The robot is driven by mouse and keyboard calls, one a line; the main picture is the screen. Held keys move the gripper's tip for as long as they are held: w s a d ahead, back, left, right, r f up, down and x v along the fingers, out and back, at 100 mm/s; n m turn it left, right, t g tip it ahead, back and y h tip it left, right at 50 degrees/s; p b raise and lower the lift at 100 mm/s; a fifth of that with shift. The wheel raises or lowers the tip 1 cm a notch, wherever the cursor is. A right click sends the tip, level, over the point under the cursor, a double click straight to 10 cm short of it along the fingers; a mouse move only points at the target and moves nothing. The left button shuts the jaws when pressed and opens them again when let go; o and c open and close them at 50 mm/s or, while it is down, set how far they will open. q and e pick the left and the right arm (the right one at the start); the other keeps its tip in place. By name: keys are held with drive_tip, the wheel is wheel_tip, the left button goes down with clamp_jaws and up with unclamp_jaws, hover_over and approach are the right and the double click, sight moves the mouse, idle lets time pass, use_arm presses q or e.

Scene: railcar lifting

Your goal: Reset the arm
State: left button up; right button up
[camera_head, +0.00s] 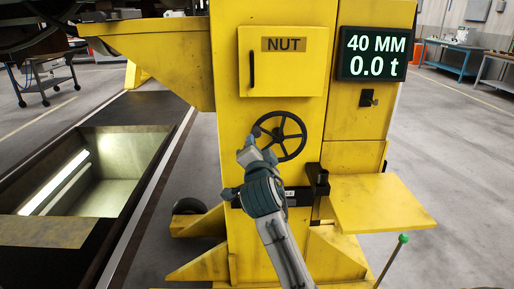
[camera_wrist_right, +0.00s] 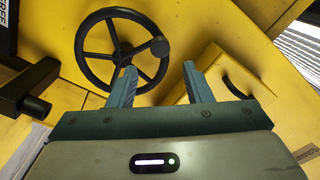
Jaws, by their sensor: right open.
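My right gripper (camera_head: 258,150) is in front of the yellow lifting jack (camera_head: 227,120), close to the black handwheel (camera_head: 281,127). In the right wrist view its two blue-grey fingers (camera_wrist_right: 159,82) are spread apart with nothing between them. The handwheel in that view (camera_wrist_right: 88,53) lies beyond the fingers, with its round knob (camera_wrist_right: 160,46) just above the gap. I cannot tell whether a finger touches the wheel. My left gripper does not show.
A closed door marked NUT (camera_head: 281,75) is above the handwheel. A display (camera_head: 374,55) reads 40 MM and 0.0 t. A yellow shelf (camera_head: 385,205) juts out at the right, near a green-topped lever (camera_head: 403,239). A lit pit (camera_head: 110,165) lies at the left.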

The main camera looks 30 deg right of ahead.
idle(0.4)
